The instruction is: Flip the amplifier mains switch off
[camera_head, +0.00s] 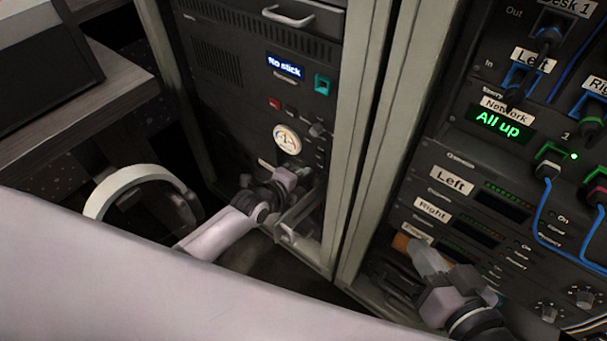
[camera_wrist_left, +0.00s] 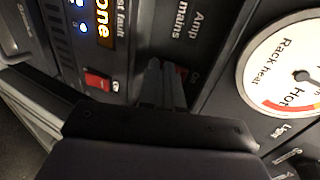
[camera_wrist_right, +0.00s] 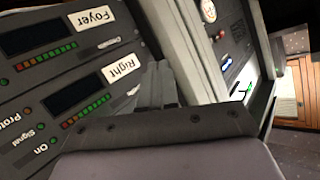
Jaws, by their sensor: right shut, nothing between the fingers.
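The amplifier mains switch (camera_wrist_left: 182,72) is a red rocker under the "Amp mains" label (camera_wrist_left: 190,25) in the left wrist view. An "On" mark is beside it. The fingers of my left gripper (camera_wrist_left: 163,80) are together in front of the switch and cover part of it. I cannot tell whether they touch it. In the head view my left gripper (camera_head: 298,178) is low at the left rack, just below the round gauge, and hides the switch. My right gripper (camera_head: 428,262) is shut and empty before the right rack; its fingers (camera_wrist_right: 162,85) show in the right wrist view.
The "Rack heat" gauge (camera_wrist_left: 293,70) and another red switch (camera_wrist_left: 98,82) flank the mains switch. A handle (camera_head: 298,212) stands out beside my left gripper. Rack posts (camera_head: 360,140) separate the racks. Blue cables (camera_head: 545,215) hang at right.

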